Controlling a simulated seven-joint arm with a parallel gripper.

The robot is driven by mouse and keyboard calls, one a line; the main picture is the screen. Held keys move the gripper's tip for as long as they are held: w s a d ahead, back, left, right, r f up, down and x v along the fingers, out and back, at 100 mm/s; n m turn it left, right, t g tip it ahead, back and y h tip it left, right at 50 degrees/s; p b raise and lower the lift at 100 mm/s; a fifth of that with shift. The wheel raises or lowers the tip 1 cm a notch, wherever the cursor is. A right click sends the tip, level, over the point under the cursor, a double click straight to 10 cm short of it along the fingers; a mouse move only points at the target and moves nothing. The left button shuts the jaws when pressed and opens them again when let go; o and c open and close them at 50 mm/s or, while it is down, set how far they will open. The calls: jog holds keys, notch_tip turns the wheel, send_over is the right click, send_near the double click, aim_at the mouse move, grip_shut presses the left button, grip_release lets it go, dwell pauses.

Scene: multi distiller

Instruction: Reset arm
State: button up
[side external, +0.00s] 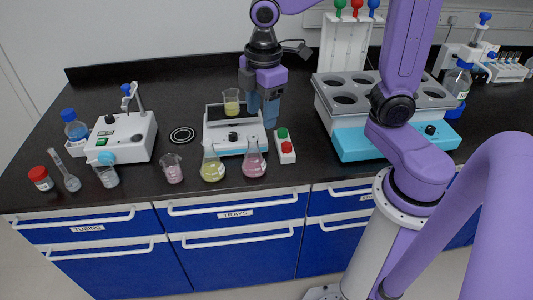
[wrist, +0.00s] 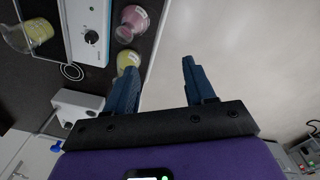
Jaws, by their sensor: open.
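My gripper (wrist: 157,82) is open and empty in the wrist view, its two blue fingers spread with only floor between them. In the side external view my gripper (side external: 264,112) points down just right of a white hotplate device (side external: 232,140). A beaker of yellow liquid (side external: 231,104) stands on that device, just left of my gripper and apart from it as far as I can see. The same beaker shows at the upper left in the wrist view (wrist: 32,34).
Flasks of yellow (side external: 212,168) and pink liquid (side external: 254,164) stand close in front of the device. A red-green button box (side external: 285,146) is to the right. A large water bath with round openings (side external: 350,140) stands further right. Bottles and glassware crowd the left bench.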

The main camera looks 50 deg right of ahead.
jog(key=s+d+f+m, duration=0.1)
jog(key=s, duration=0.7)
jog(key=s+d+f, duration=0.1)
jog(key=s+d, duration=0.1)
jog(key=s, duration=0.7)
jog(key=shift+f+m, duration=0.4)
